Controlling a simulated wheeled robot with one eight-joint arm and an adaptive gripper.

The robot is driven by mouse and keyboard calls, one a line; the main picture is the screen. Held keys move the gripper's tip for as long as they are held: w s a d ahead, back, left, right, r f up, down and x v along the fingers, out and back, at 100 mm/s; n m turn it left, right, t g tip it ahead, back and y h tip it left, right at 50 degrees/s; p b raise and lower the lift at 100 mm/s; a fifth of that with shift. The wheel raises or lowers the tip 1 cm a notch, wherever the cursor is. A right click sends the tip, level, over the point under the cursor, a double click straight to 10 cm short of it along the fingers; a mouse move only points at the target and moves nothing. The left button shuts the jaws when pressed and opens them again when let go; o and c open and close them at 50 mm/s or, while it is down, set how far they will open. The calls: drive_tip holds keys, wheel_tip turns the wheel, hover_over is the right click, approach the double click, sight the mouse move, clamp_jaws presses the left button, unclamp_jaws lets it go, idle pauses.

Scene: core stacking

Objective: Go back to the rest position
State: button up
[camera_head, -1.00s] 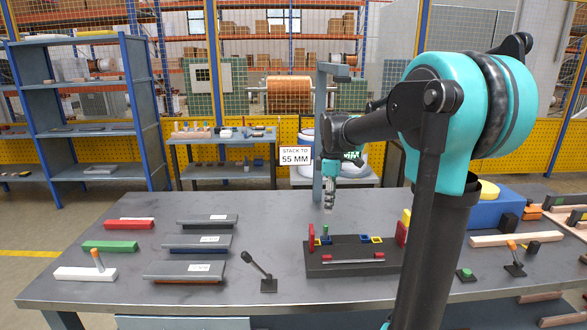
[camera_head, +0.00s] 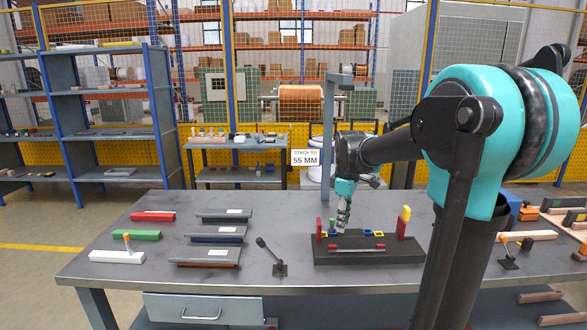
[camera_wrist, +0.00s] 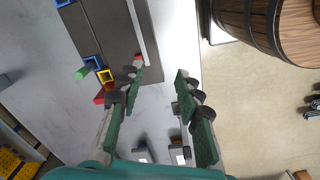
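My gripper (camera_head: 342,220) hangs from the arm, fingers pointing down, over the left back part of the dark fixture block (camera_head: 365,257). In the wrist view my gripper (camera_wrist: 160,85) shows two green-padded fingers spread apart, with nothing between them. The fixture block carries a green peg (camera_head: 332,227), small blue and yellow square frames, a metal bar with red ends (camera_head: 356,248) and red uprights. A yellow piece (camera_head: 406,212) stands above the right red upright. In the wrist view the frames (camera_wrist: 104,76) lie left of the fingers. Fingertip height above the block is unclear.
A sign reading "STACK TO 55 MM" (camera_head: 305,157) stands behind the bench. A black lever (camera_head: 271,257) stands left of the fixture. Grey bars (camera_head: 216,234) and red, green and white bars lie farther left. A barrel (camera_wrist: 273,30) shows in the wrist view.

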drive_tip(key=s+d+f+m+t, duration=0.1)
drive_tip(key=s+f+m+t, duration=0.1)
drive_tip(key=s+f+m, duration=0.4)
drive_tip(key=s+d+f+m+t, duration=0.1)
drive_tip(key=s+d+f+m, duration=0.1)
drive_tip(key=s+f+m, duration=0.5)
drive_tip(key=s+f, duration=0.3)
drive_tip(key=s, duration=0.4)
drive_tip(key=shift+d+t, duration=0.3)
drive_tip(key=shift+t, duration=0.1)
drive_tip(key=shift+f, duration=0.1)
